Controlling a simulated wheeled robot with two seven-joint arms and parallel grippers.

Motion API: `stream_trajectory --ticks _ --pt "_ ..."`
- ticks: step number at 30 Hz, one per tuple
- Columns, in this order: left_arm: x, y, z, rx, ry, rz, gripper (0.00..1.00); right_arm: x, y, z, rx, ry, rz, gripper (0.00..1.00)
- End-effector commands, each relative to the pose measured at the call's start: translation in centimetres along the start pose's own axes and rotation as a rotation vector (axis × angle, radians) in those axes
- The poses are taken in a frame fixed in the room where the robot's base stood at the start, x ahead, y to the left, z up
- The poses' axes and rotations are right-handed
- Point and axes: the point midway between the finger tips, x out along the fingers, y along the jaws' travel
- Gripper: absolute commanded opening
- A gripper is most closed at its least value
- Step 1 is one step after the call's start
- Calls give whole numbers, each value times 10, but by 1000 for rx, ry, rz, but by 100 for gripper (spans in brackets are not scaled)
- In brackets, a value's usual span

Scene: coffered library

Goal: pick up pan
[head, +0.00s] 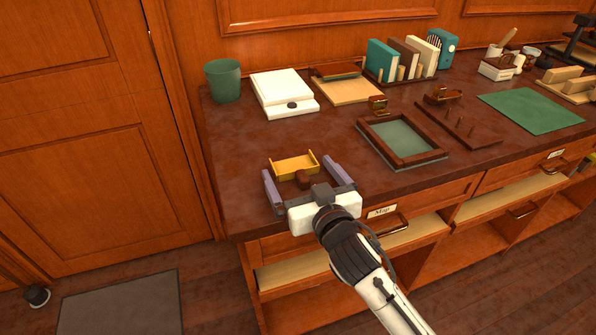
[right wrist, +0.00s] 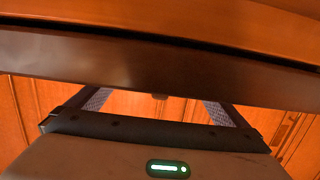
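A small yellow pan with raised sides (head: 295,165) and a brown block-like handle (head: 304,179) sits on the dark counter near its front left corner. I take this to be the pan. My right gripper (head: 298,172) is open, its two purple fingers on either side of the pan and handle. I cannot tell whether the fingers are level with the handle or above it. In the right wrist view the fingers are spread apart (right wrist: 158,105), and a dark counter edge crosses in front of them. The pan is not clearly seen there. My left gripper is out of view.
On the counter (head: 235,190) stand a green cup (head: 223,80), a white scale (head: 284,92), a framed green tray (head: 403,140), a brown pegged board (head: 470,128), books (head: 405,58) and a green mat (head: 530,111). Open drawers (head: 345,255) jut out below the front edge.

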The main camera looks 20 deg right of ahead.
Motion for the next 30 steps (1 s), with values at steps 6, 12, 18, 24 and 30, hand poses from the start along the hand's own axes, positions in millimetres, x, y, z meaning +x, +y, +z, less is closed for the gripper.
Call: stream_trajectory --ticks 6,12,18,24,30 --pt "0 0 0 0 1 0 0 0 0 0 0 0 0 63" --pt "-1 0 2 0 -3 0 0 0 0 0 0 1 0 54" --pt "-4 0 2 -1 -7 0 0 -2 0 -12 2 4 -1 54" --pt "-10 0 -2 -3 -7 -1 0 -8 0 -52 2 7 -1 54" --pt "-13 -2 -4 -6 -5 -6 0 -13 0 -86 2 6 -1 54"
